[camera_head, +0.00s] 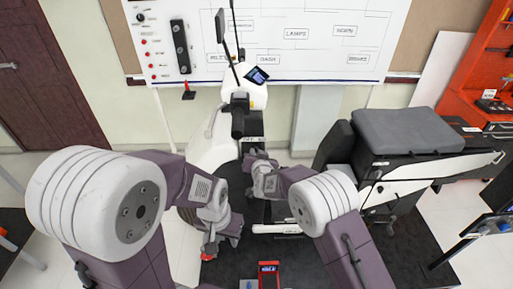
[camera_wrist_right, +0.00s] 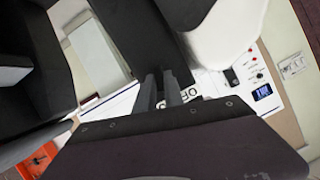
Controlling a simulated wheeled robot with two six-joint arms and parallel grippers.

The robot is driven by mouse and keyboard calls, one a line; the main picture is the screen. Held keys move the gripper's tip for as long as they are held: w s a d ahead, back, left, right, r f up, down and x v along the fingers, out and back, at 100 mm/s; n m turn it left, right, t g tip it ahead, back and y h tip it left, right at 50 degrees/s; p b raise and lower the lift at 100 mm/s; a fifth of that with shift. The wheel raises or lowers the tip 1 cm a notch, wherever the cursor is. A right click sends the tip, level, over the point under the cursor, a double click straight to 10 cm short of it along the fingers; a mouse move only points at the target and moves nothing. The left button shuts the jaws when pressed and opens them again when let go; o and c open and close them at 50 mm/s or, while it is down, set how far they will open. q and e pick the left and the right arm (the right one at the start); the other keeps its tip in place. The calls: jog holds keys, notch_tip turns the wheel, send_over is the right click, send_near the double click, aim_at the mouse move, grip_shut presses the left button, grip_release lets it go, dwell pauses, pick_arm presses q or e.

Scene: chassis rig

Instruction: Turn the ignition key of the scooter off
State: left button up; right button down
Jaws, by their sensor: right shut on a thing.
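The scooter's white front body (camera_head: 213,140) stands in the middle of the head view, with its display (camera_head: 258,75) lit at the top. My right gripper (camera_head: 252,154) is at the dark front panel below the handlebar stem. In the right wrist view its two fingers (camera_wrist_right: 160,92) are close together in front of a white label (camera_wrist_right: 188,98) with partly covered dark lettering. They are shut on the ignition key, which the fingers hide; its angle cannot be told. My left gripper (camera_head: 214,248) hangs low beside the scooter, away from the key; its fingers are not clear.
The scooter's grey seat (camera_head: 405,130) is at the right. A red device (camera_head: 268,273) with a small screen stands at the bottom front. A white wall board (camera_head: 300,55) is behind, and an orange-red workbench (camera_head: 480,75) is at the far right.

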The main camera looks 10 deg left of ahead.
pick_arm(q)
jog(key=shift+r+p, duration=2.2)
jog(key=shift+r, duration=0.65)
pick_arm(e)
jog(key=shift+a+r+n+h, duration=0.15)
jog(key=shift+n+h, duration=0.65)
jog(key=shift+n, duration=0.3)
jog(key=c, duration=1.4)
grip_release()
jog(key=shift+c, duration=0.2)
